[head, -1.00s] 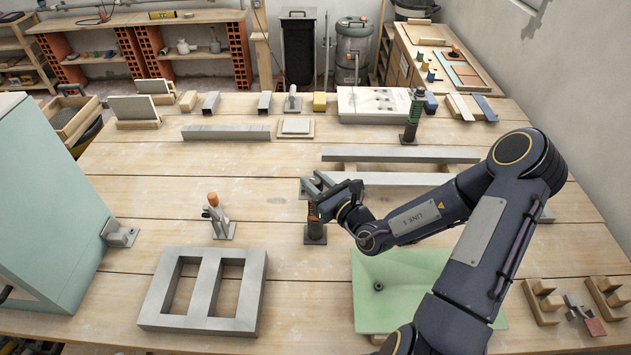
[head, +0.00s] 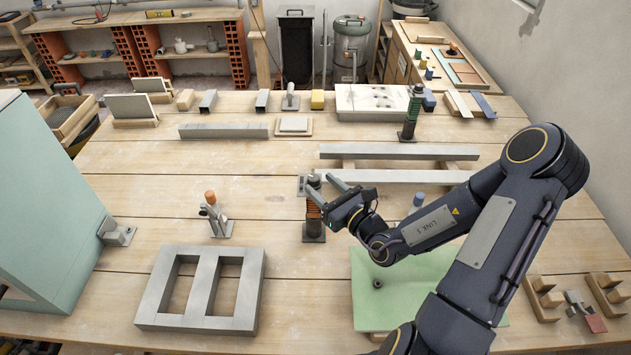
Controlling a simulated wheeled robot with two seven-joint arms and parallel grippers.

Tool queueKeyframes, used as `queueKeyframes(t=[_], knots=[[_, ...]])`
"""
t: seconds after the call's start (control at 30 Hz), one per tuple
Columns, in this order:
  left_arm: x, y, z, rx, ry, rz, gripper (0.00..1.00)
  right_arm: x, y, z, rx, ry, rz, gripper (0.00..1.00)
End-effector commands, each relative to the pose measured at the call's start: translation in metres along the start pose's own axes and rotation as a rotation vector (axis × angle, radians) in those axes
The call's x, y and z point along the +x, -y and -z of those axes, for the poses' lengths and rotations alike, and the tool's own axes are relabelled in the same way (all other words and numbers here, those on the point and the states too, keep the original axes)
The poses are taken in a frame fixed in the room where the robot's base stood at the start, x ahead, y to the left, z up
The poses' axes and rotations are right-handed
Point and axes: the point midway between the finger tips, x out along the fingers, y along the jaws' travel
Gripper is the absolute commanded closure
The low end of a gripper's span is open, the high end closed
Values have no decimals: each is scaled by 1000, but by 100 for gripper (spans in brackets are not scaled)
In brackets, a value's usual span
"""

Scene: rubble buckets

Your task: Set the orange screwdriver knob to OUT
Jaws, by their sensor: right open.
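The orange screwdriver (head: 313,214) looks like an upright post with an orange ribbed body, a dark top and a dark square base. It stands near the middle of the table. My right gripper (head: 320,181) is open at its upper part, with one finger crossing in front of the post and the other to its right. I cannot tell whether the fingers touch it. The knob's setting and any OUT mark are too small to read. My left gripper is not in view.
A similar green post (head: 411,112) stands farther back. An orange-tipped clamp (head: 214,215) is left of the post, and a grey two-window frame (head: 201,289) lies in front. A green board (head: 400,290) lies under my right arm. Grey bars (head: 400,152) lie behind it.

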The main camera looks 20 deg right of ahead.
Motion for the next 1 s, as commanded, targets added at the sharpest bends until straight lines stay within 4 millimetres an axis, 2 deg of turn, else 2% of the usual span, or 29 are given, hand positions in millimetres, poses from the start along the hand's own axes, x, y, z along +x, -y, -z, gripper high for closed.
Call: queueKeyframes(t=[0.1,0.3,1.0], knots=[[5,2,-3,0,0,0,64,-20,0,2,-2,-1,2,52],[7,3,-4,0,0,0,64,-36,0,0,0,0,1,52],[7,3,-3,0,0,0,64,-37,0,0,0,1,-1,52]])
